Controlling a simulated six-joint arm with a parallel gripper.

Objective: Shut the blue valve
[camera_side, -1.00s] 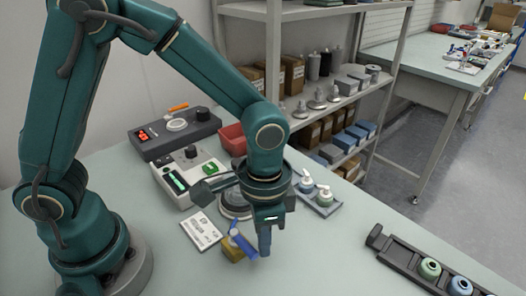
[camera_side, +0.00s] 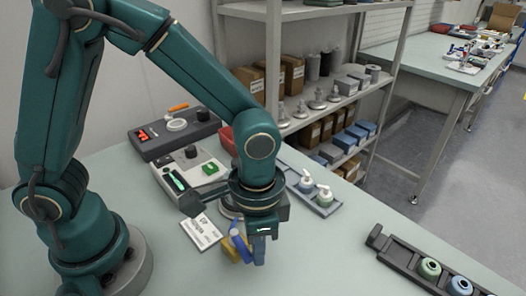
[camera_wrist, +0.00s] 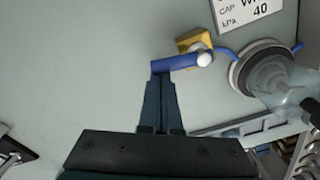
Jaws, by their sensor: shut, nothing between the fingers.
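The blue valve has a blue lever (camera_side: 239,243) on a brass-yellow body (camera_side: 229,250), on the table in front of a white card. In the wrist view the lever (camera_wrist: 178,63) runs left from a pale round pivot, and part of the yellow body (camera_wrist: 190,41) shows behind it. My gripper (camera_side: 259,256) is shut and empty, pointing down beside the lever. In the wrist view its fingertips (camera_wrist: 162,78) are at the lever's free end and appear to touch it. In the side view the fingers stand just right of the lever.
A white card (camera_side: 202,232) lies behind the valve. A round fixture (camera_wrist: 238,76) with a clear dome is joined by blue tubing. A grey control box (camera_side: 180,180) and a tray of caps (camera_side: 325,207) stand behind. A dark rail (camera_side: 400,262) lies at right.

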